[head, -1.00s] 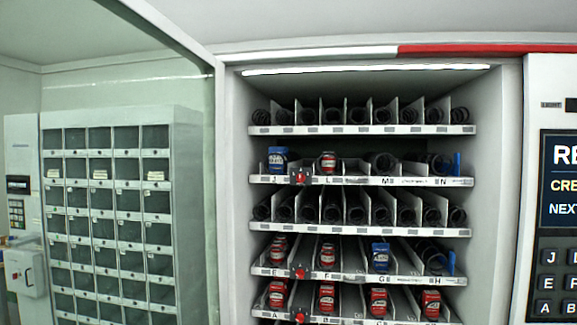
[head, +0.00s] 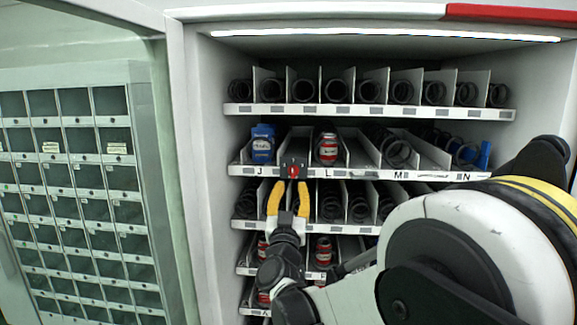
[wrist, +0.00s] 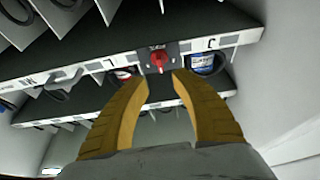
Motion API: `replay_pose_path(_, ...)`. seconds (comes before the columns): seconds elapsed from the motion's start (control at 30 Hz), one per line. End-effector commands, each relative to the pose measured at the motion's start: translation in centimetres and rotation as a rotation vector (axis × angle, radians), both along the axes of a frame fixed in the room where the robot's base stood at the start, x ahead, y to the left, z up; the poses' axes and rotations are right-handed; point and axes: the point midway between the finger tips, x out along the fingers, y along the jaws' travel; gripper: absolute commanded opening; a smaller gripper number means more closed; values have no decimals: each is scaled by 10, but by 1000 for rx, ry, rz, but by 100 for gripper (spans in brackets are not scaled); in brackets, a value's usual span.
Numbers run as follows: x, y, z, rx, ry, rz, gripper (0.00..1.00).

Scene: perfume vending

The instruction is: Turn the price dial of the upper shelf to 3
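The red price dial of the upper shelf (head: 293,172) sits in a dark square plate on the shelf's front rail, between the labels J and L. The red dial knob (wrist: 159,58) shows clearly in the wrist view, just beyond the fingertips. The number it points to is too small to read. My gripper (head: 289,185) has yellow fingers and points up at the dial from just below. In the wrist view, the fingertips of my gripper (wrist: 161,77) stand apart with an empty gap, on either side of the line to the knob. I cannot see them touching the knob.
A blue item (head: 263,145) stands left of the dial and a red can (head: 327,149) right of it on the same shelf. A coil shelf (head: 335,107) lies above, more shelves below. The open glass door is at left. My arm covers the lower right.

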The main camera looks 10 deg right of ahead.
Motion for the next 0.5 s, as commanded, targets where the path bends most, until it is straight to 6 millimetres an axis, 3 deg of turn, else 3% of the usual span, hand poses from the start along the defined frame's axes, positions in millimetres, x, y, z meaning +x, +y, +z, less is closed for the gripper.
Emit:
replay_pose_path(0.2, 40, -13, 18, 0, 0, -1, 31)
replay_pose_path(0.5, 65, -21, 29, 0, 1, 2, 31)
